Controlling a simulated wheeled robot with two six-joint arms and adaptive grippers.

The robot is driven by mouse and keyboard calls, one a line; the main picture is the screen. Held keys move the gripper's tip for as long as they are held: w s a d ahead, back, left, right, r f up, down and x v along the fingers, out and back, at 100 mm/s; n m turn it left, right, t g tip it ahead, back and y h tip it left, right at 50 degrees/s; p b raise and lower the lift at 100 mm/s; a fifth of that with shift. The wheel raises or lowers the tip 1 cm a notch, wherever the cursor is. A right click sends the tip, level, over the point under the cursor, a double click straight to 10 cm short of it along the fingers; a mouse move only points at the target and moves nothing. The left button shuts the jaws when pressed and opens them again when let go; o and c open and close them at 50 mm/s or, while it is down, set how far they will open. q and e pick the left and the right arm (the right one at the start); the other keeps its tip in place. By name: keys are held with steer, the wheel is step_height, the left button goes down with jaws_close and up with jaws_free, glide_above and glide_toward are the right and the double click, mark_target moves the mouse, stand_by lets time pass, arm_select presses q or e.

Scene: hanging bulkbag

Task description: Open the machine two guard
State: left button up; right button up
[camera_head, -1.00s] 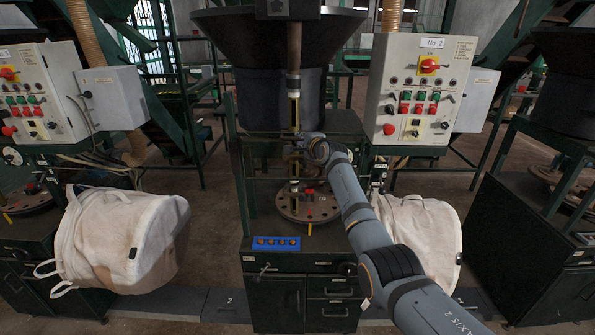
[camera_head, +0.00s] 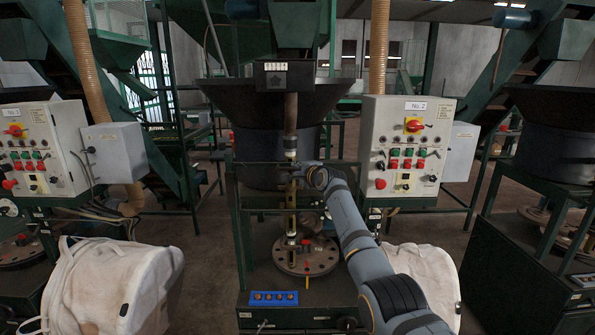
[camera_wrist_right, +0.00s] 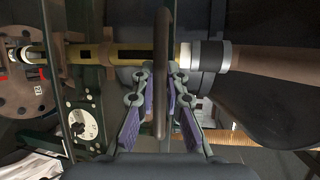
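Machine two's guard shows in the head view as a dark green frame of thin bars (camera_head: 241,222) in front of the central column, above the round turntable (camera_head: 305,257). Its far parts are hard to tell from the machine frame. My right gripper (camera_head: 298,175) is at the guard's upper front, partly hidden by its own wrist. In the right wrist view, a dark handle bar (camera_wrist_right: 162,40) runs between the fingers of the right gripper (camera_wrist_right: 162,80). The purple-padded fingers converge close on both sides of it and look shut on it. My left gripper is not in view.
The No. 2 control panel (camera_head: 407,150) stands right of the machine, close to my right arm.

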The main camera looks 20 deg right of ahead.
steer(key=o, duration=0.5)
steer(key=shift+c, duration=0.2)
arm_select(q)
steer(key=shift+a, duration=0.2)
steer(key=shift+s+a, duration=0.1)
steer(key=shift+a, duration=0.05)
arm_select(e)
steer(key=v, duration=1.2)
steer(key=shift+f, duration=0.1)
